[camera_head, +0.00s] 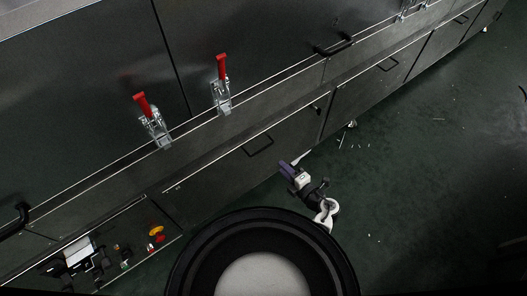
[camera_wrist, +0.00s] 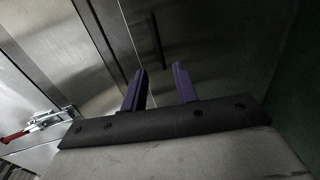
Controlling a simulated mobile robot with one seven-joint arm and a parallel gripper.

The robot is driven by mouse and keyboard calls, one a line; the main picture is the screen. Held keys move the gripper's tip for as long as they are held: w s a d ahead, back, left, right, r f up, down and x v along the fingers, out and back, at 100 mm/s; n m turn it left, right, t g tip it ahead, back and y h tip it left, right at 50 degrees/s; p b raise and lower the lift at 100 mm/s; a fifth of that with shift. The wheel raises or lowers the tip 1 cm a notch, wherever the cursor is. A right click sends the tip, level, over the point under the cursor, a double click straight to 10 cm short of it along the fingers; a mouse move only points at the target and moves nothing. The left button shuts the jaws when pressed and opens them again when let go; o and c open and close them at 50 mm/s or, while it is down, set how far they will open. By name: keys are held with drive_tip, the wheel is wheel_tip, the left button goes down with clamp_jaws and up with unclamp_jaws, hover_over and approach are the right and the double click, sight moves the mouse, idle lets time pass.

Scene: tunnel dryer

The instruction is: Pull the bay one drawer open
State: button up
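The dryer's lower drawer front (camera_head: 225,172) nearest my gripper is dark grey metal and looks shut in the head view. Its dark bar handle (camera_head: 258,148) sits near the top edge. No label shows which bay it is. My gripper (camera_head: 287,168), with purple fingers, is to the right of and below this handle in the head view. In the wrist view the two fingers of my gripper (camera_wrist: 159,80) are spread apart with nothing between them. A dark bar handle (camera_wrist: 158,42) shows ahead of the gap, apart from the fingers.
More drawer fronts with handles (camera_head: 388,65) run to the upper right. Red-handled toggle clamps (camera_head: 221,82) line the panel above. A control panel with a yellow and red button (camera_head: 156,234) is at lower left. The green floor (camera_head: 430,170) at right is mostly clear, with small debris.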

drive_tip(key=b+x, duration=0.3)
drive_tip(key=x, duration=0.8)
drive_tip(key=shift+w+a+b, duration=0.25)
drive_tip(key=shift+w+b, duration=0.1)
drive_tip(key=shift+b, duration=0.05)
clamp_jaws()
